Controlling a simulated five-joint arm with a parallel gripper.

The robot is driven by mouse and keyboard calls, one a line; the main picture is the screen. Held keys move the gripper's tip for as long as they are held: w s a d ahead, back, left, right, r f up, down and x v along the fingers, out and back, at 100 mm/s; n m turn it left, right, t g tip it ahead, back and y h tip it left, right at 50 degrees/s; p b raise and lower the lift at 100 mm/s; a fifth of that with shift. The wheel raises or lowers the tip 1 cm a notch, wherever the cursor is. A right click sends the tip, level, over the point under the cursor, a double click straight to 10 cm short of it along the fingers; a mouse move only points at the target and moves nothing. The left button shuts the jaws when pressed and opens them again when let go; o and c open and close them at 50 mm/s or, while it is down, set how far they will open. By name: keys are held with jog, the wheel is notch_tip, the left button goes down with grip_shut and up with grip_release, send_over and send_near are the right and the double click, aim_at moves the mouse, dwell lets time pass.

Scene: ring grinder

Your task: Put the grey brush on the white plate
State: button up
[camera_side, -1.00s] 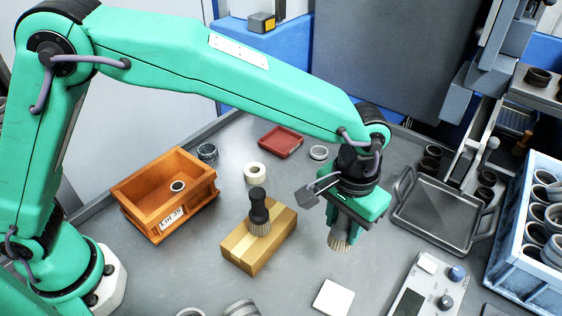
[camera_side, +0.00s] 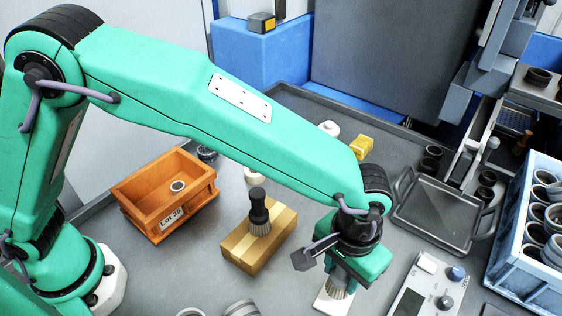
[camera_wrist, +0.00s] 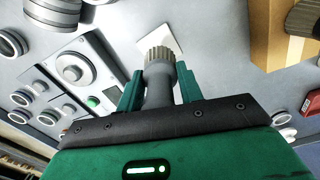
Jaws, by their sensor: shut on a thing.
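My gripper (camera_side: 344,278) is shut on the grey brush (camera_side: 339,288), which points bristles down over the white plate (camera_side: 321,297). In the wrist view, the brush's grey handle (camera_wrist: 158,88) sits between the green fingers, with the pale bristles toward the white plate (camera_wrist: 172,40). The plate is a small flat square on the grey table, partly hidden by the brush and gripper. I cannot tell whether the bristles touch the plate.
An orange bin (camera_side: 165,192) is farther left; a grey tray (camera_side: 437,215) lies behind right.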

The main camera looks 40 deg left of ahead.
aim_at(339, 285)
jog(key=shift+f, duration=0.3)
jog(key=shift+f, duration=1.9)
jog(key=shift+f, duration=0.1)
jog(key=o, duration=1.1)
jog(key=shift+o, duration=0.2)
notch_tip(339, 285, up, 12)
jog(key=shift+r, duration=0.15)
jog(key=shift+a, duration=0.1)
